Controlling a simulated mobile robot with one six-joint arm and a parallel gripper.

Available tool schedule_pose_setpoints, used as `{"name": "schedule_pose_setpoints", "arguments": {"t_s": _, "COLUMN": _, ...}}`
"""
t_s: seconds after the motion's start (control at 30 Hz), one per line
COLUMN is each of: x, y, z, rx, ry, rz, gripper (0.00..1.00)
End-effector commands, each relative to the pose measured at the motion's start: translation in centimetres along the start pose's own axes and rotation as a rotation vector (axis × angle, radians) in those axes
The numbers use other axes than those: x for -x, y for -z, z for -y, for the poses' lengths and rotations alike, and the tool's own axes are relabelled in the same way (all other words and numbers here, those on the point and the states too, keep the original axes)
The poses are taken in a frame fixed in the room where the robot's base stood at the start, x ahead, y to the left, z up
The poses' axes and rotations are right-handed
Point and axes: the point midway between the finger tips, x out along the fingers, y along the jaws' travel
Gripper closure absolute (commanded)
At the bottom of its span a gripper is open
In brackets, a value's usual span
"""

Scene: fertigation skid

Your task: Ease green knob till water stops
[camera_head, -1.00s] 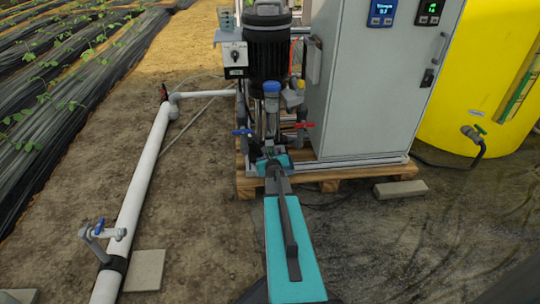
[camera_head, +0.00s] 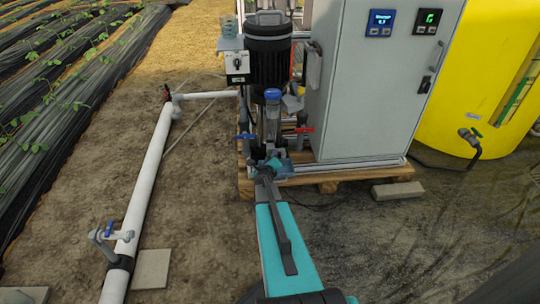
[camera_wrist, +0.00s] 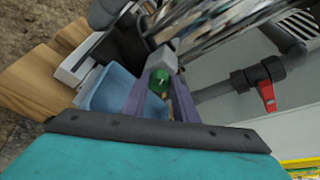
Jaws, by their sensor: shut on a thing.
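The green knob (camera_wrist: 160,83) shows in the wrist view between the two purplish fingers of my gripper (camera_wrist: 158,98). My gripper is shut on it. In the head view my gripper (camera_head: 268,168) reaches to the low front of the skid, below the blue-capped fitting, and it hides the knob there. A light blue tray or basin (camera_wrist: 110,92) lies beside the knob in the wrist view. I cannot make out any running water in either view.
A red-handled valve (camera_wrist: 267,96) is on the dark pipe to the right; its handle shows in the head view (camera_head: 304,130). The grey cabinet (camera_head: 370,90) stands right of the black pump motor (camera_head: 268,55). A wooden pallet (camera_head: 330,180) carries the skid. A yellow tank (camera_head: 480,80) stands far right.

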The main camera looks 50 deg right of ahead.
Motion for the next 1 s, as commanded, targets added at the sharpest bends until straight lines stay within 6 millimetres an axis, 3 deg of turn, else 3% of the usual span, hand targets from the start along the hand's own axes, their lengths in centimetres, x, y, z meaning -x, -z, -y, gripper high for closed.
{"name": "schedule_pose_setpoints", "arguments": {"t_s": 1.0, "x": -0.34, "y": 0.36, "z": -1.07, "rx": 0.877, "ry": 0.348, "rz": -0.044, "gripper": 0.97}}
